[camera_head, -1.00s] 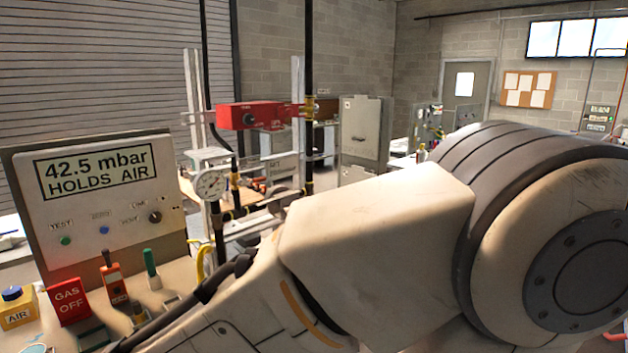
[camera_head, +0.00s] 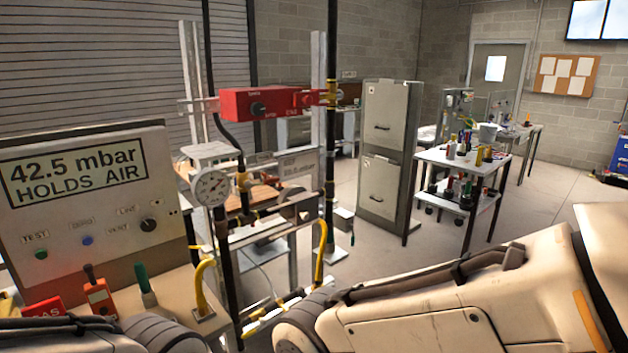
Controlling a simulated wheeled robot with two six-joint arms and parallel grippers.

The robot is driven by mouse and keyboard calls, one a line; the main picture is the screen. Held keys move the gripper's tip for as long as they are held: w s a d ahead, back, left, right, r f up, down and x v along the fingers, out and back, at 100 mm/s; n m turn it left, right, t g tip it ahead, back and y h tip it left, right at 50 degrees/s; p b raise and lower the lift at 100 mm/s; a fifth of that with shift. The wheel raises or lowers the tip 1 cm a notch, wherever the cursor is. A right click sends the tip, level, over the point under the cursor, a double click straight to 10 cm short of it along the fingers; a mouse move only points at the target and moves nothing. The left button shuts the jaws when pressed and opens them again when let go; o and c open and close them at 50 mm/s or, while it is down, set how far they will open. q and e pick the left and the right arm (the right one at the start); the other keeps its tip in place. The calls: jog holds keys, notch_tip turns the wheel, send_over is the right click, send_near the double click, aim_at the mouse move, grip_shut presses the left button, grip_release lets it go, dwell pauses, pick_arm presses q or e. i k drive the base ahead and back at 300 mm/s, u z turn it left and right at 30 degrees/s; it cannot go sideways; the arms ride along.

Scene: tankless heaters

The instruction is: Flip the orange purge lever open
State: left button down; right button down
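An orange lever block (camera_head: 98,296) with a dark-tipped handle stands on the bench in front of the display panel, at the lower left. Its handle points up and leans slightly left. Its lower part is partly hidden by one of my arm links. A green-handled lever (camera_head: 146,286) stands just to its right. The display panel (camera_head: 85,205) reads "42.5 mbar HOLDS AIR". My arm links cross the bottom and lower right of the view. Neither gripper's fingers show.
A red "GAS" sign (camera_head: 45,308) stands left of the orange block.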

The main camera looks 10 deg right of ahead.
aim_at(249, 184)
jog(key=u, duration=0.2)
jog(key=i, duration=0.9)
jog(key=u, duration=0.55)
